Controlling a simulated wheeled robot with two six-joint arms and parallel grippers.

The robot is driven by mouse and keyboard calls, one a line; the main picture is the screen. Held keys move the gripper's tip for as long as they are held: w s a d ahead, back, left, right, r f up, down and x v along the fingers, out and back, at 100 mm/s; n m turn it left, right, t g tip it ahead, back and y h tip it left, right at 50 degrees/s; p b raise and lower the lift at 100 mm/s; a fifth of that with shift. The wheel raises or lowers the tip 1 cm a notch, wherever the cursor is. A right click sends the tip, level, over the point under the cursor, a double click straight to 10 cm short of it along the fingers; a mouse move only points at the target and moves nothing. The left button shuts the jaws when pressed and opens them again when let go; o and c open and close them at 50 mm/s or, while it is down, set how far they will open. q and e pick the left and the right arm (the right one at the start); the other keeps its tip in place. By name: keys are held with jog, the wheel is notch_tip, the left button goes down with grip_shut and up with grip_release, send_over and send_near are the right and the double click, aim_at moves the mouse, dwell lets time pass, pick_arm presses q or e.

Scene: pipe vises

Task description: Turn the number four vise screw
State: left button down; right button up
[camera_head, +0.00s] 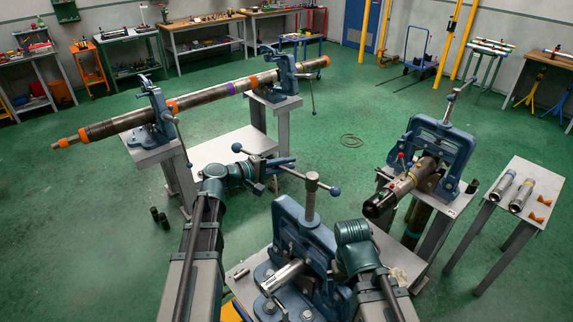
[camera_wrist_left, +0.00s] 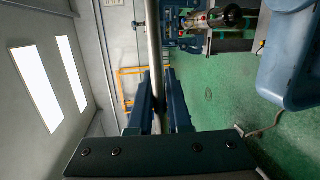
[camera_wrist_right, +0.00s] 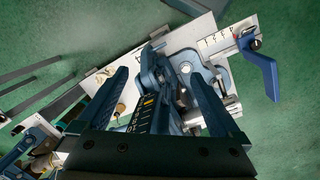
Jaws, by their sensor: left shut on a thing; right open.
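The near blue vise (camera_head: 300,240) holds a short silver pipe (camera_head: 282,276). Its upright screw (camera_head: 311,200) carries a tilted cross bar (camera_head: 325,186) with ball ends. My left gripper (camera_head: 282,166) is at the bar, left of the screw; in the left wrist view (camera_wrist_left: 158,80) its fingers are shut on the rod (camera_wrist_left: 154,40). My right gripper (camera_wrist_right: 158,80) is open and empty, above blue vise parts (camera_wrist_right: 185,70) in the right wrist view. Its fingers are hidden in the head view, where its wrist (camera_head: 354,236) is right of the near vise.
Another blue vise (camera_head: 440,145) at right holds a black-ended pipe (camera_head: 381,204). Two vises at left hold a long pipe (camera_head: 205,96). A small table (camera_head: 520,182) at far right bears two short pipes.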

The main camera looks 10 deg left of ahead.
pick_arm(q)
jog(key=shift+w, duration=0.1)
dwell(0.3)
jog(key=shift+w+d+m+g+h, duration=0.55)
jog(key=shift+d+m+g+h, duration=0.15)
jog(key=shift+m+g, duration=0.45)
jog(key=shift+w+d+m+g+h, duration=0.6)
jog(key=shift+d+m+g, duration=0.2)
jog(key=shift+g, duration=0.5)
jog(key=shift+w+d+m+g+h, duration=0.5)
jog(key=shift+d+m+g+h, duration=0.2)
jog(key=shift+m+g, duration=0.45)
jog(key=c, duration=0.8)
grip_release()
jog(key=shift+c, duration=0.2)
